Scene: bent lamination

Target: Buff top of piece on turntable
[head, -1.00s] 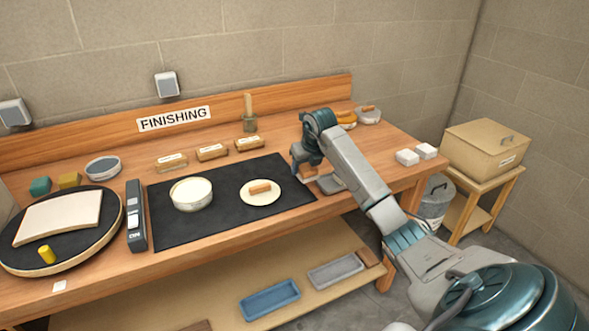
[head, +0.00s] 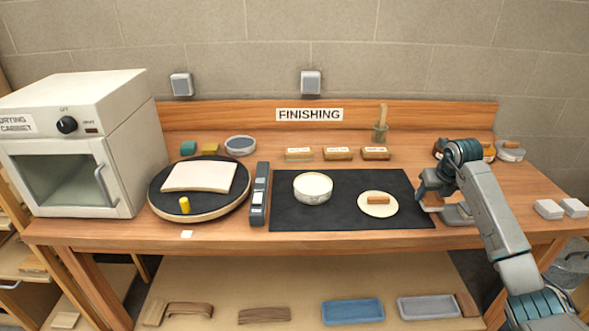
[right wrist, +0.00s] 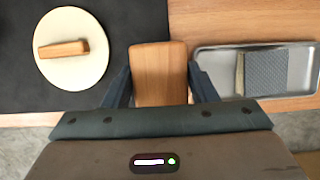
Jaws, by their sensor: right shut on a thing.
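The piece, a cream, slightly curved sheet (head: 199,176), lies on the round black turntable (head: 236,202) at the left of the bench. A yellow peg (head: 184,205) stands at the turntable's front. A round cream pad with a wooden handle (head: 378,208) lies on the black mat; it also shows in the right wrist view (right wrist: 70,78). My right gripper (head: 428,205) is low over the bench, right of the mat and far from the turntable. In the right wrist view its fingers are shut on a wooden block (right wrist: 158,75). The block's underside is hidden. My left gripper is out of view.
A white tub (head: 313,188) stands on the black mat (head: 340,215). A grey switch box (head: 259,195) lies between mat and turntable. A metal tray (right wrist: 250,72) is beside my right gripper. The drying cabinet (head: 80,140) stands at the left; labelled blocks (head: 338,153) line the back.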

